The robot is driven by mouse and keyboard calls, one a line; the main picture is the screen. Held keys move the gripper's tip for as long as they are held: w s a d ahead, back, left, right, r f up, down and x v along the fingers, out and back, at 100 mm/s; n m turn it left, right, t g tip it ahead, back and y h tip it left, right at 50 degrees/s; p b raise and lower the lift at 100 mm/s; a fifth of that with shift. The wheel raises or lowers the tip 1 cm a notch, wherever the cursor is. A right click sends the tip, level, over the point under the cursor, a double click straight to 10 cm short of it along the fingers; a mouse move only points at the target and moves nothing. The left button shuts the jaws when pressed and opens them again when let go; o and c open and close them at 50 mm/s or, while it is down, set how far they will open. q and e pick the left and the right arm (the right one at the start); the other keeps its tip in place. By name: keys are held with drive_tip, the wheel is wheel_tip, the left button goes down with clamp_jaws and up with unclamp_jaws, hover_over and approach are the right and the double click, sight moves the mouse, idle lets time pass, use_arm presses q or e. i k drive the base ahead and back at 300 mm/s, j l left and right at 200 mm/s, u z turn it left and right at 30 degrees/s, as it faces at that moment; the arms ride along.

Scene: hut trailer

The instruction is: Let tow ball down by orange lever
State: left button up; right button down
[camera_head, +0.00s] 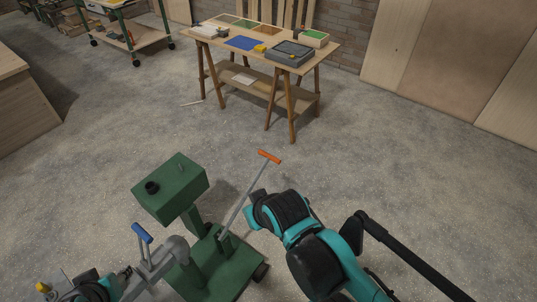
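The orange lever (268,157) is a bright crossbar handle on a long, thin grey rod. The rod slants up and right from the green stand (235,270) at the bottom of the head view. The handle stands clear above the floor, with no gripper on it. My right arm (285,215) is just right of the rod's lower half; its fingers cannot be made out. Part of my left arm (110,285) shows at the lower left, below a blue-handled lever (142,232); its fingers are also unclear. A rounded grey part (176,249) sits near that lever. I cannot tell which part is the tow ball.
A green box (170,190) with a black knob tops a post on the stand. A wooden worktable (225,58) with trays stands at the back. A wheeled cart (148,39) is at the upper left. The grey concrete floor (400,180) is open to the right.

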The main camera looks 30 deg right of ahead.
sight(268, 157)
drive_tip(key=l+u, duration=0.1)
drive_tip(key=u, duration=0.35)
drive_tip(key=l+u, duration=0.25)
drive_tip(key=l, duration=0.3)
drive_tip(key=k+l+u, duration=0.1)
drive_tip(key=l+u, duration=0.15)
drive_tip(key=l, duration=0.25)
drive_tip(key=k+l+u, duration=0.2)
drive_tip(key=l, duration=0.3)
drive_tip(key=k+l, duration=0.1)
drive_tip(key=l, duration=0.3)
drive_tip(key=k+l, duration=0.1)
drive_tip(key=l, duration=0.7)
drive_tip(key=k+u, duration=0.05)
